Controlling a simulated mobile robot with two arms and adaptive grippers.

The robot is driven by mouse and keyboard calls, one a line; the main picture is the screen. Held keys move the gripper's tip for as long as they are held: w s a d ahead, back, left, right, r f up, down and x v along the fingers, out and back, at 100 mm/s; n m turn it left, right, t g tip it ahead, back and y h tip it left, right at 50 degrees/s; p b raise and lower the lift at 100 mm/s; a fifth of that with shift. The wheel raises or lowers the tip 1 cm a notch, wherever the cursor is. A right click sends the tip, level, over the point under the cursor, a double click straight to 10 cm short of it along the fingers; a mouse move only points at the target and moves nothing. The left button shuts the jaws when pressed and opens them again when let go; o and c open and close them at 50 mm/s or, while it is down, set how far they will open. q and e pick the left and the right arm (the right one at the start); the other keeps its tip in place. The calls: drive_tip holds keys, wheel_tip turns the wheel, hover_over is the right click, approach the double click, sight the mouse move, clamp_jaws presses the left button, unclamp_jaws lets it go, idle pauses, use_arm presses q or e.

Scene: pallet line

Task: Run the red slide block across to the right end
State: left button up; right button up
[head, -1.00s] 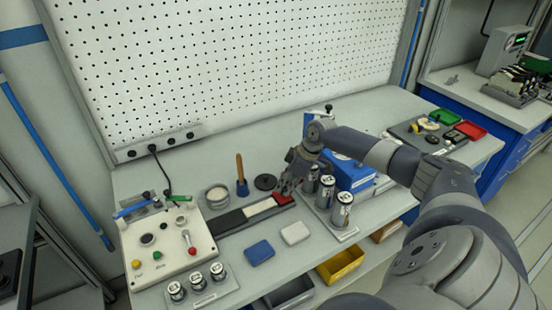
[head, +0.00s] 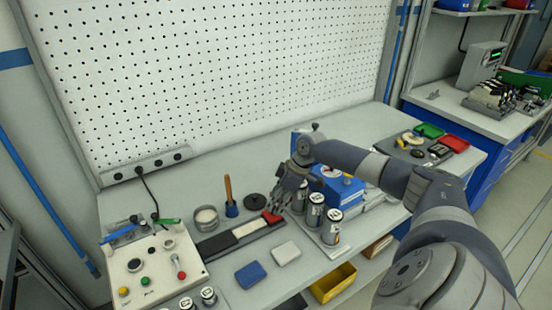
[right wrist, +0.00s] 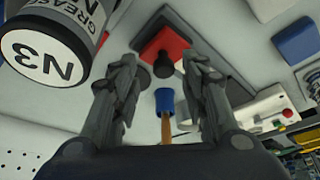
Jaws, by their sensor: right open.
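The red slide block (head: 272,217) sits at the right end of a dark slide track (head: 215,243) with a pale strip along its middle. In the right wrist view the red block (right wrist: 176,43) carries a black knob (right wrist: 163,66). My right gripper (head: 273,208) is over the block, partly hiding it in the head view. In the right wrist view my right gripper (right wrist: 164,70) has its fingers apart, one on each side of the knob, with gaps visible. My left gripper is not in view.
Silver canisters (head: 315,212) stand close right of the gripper, before a blue box (head: 338,188). A wooden-handled tool in a blue holder (head: 231,209) and a black disc (head: 255,200) lie behind the track. Blue (head: 250,275) and white (head: 286,252) pads lie in front.

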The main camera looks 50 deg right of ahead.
drive_tip(key=v, duration=1)
drive_tip(key=shift+r, duration=0.3)
drive_tip(key=shift+s+d+f, duration=0.1)
drive_tip(key=shift+d, duration=0.05)
